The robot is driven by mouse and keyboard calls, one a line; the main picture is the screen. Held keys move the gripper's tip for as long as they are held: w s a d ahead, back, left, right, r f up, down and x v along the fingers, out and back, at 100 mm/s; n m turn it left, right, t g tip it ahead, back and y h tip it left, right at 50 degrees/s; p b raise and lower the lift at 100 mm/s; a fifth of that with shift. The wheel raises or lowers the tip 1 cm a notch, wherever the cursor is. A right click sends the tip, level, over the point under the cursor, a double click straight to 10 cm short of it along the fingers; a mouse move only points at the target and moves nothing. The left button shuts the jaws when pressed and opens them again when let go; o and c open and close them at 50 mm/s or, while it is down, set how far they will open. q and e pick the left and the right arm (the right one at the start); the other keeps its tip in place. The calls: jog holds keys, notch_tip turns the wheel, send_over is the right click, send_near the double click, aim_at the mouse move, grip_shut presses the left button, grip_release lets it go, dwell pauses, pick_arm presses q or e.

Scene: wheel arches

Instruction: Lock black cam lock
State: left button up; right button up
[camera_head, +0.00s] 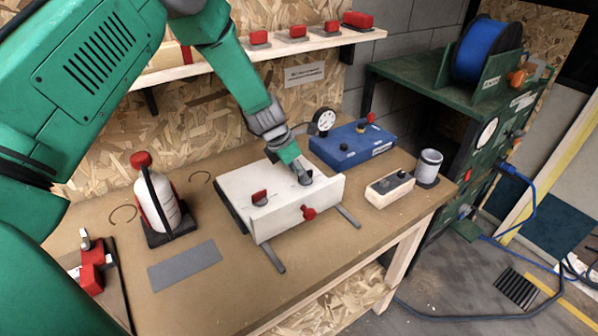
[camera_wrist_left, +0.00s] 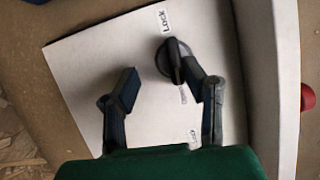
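A white box (camera_head: 270,205) stands on the workbench. The black cam lock (camera_wrist_left: 174,62) is a round dark knob with a bar handle on its top face; the handle points down in the left wrist view, away from the "Lock" label. In the head view the lock (camera_head: 305,179) is at the box's right, partly hidden by my gripper. My left gripper (camera_wrist_left: 163,82) is open above the top face. Its right finger is beside the handle's lower end; whether they touch cannot be told. The left finger is well apart from it. My right gripper is not in view.
A red cam lock (camera_head: 260,198) is on the box's top and another red knob (camera_head: 308,212) on its front. A blue box (camera_head: 352,145) is behind, a small pale box (camera_head: 390,188) to the right, a bottle (camera_head: 155,195) to the left.

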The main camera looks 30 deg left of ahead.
aim_at(314, 181)
pick_arm(q)
jog(key=shift+f, duration=0.3)
jog(key=shift+d, duration=0.35)
jog(key=d, duration=0.2)
jog(key=shift+w+d+r, duration=0.3)
jog(key=shift+d, duration=0.05)
jog(key=c, duration=0.4)
grip_shut()
jog(key=shift+a+f, duration=0.25)
jog(key=shift+a, duration=0.4)
jog(key=shift+s+a+f, duration=0.1)
jog(key=shift+s+a, duration=0.15)
jog(key=shift+a, duration=0.2)
jog(key=shift+d, duration=0.55)
jog(key=shift+a, duration=0.1)
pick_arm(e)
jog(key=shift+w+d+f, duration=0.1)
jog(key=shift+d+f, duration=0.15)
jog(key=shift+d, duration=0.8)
